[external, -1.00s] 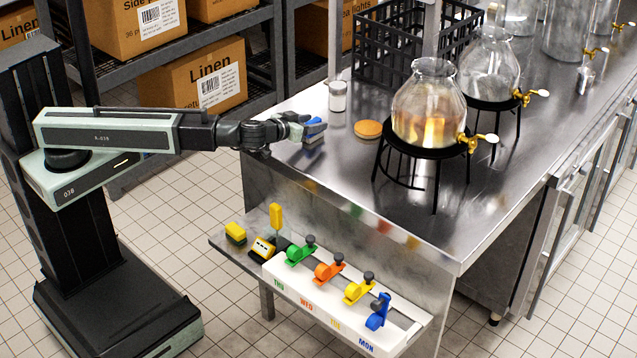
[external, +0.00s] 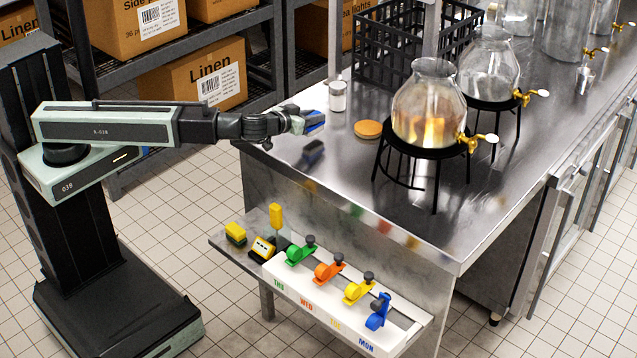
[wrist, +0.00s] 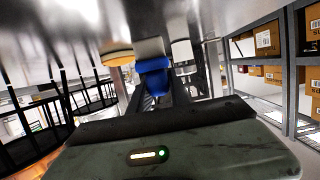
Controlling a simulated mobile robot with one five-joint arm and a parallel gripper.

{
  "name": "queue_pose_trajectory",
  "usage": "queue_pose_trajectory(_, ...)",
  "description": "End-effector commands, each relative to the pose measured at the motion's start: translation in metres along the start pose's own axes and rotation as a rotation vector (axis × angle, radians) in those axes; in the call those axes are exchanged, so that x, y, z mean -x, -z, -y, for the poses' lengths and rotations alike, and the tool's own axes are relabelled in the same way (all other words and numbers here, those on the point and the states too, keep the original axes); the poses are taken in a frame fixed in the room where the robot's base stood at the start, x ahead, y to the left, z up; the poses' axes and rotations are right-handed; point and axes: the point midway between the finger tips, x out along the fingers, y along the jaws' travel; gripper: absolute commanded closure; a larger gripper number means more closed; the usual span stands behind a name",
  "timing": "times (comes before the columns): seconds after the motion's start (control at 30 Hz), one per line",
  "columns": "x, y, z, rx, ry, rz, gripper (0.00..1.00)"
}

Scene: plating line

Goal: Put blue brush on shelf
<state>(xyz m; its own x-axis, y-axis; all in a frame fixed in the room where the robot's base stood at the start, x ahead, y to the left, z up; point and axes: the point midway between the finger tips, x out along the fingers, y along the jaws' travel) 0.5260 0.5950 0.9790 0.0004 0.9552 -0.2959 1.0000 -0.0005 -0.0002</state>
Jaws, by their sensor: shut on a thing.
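The blue brush (external: 317,119) is in my gripper (external: 309,124), raised above the near left part of the steel counter (external: 345,175). A dark reflection shows on the counter below it, apart from it. In the wrist view the blue brush (wrist: 154,78) sits between the two dark fingers of my gripper (wrist: 156,95), which are shut on it. A pale grey part adjoins the blue. A low steel shelf (external: 222,244) juts from the counter's end, below and left of the gripper; I cannot tell if it is the task's shelf.
The low shelf carries a yellow-green sponge (external: 235,234), a yellow upright item (external: 276,217) and a white rack (external: 340,322) with coloured dispensers. A shaker (external: 337,97), an orange disc (external: 368,129) and a glass dispenser (external: 425,110) on a black stand are on the counter.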

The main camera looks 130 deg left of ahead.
Motion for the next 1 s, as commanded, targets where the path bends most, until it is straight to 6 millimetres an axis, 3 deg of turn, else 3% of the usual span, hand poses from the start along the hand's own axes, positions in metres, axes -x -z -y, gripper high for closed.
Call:
queue_pose_trajectory(0.03, 0.006, 0.019, 0.000, 0.000, 0.000, 0.000, 1.00)
queue_pose_trajectory(0.1, 0.011, 0.034, 0.000, 0.000, 0.000, 0.000, 1.00)
queue_pose_trajectory(0.33, 0.023, 0.073, 0.000, 0.000, 0.000, 0.000, 1.00)
queue_pose_trajectory(1.0, 0.023, 0.074, 0.000, 0.000, 0.000, 0.000, 1.00)
